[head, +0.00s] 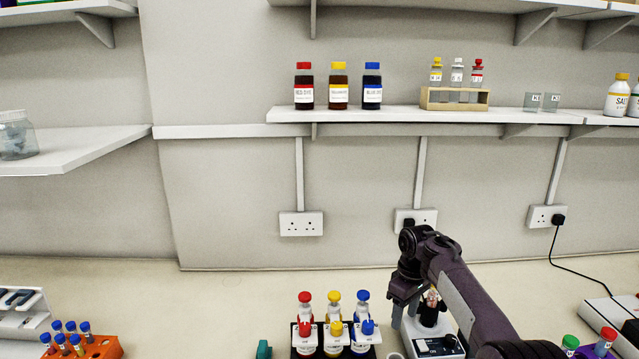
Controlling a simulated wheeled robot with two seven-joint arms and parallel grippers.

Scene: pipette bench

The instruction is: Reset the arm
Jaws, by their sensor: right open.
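My right arm comes in from the lower right and bends down at its wrist. My right gripper (404,299) hangs over the bench, just right of the bottle rack; its jaws are open and it seems to hold nothing, though its fingertips are partly hard to make out. A white bench device with a black panel (436,346) stands just below and behind it, partly hidden by my arm. My left gripper is not in view.
A black rack holds red (305,312), yellow (333,312) and blue-capped bottles (362,312). An orange tube rack (104,347) stands at the lower left. Dye bottles (338,92) and a wooden vial rack (454,98) sit on the wall shelf. The bench between the racks is mostly clear.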

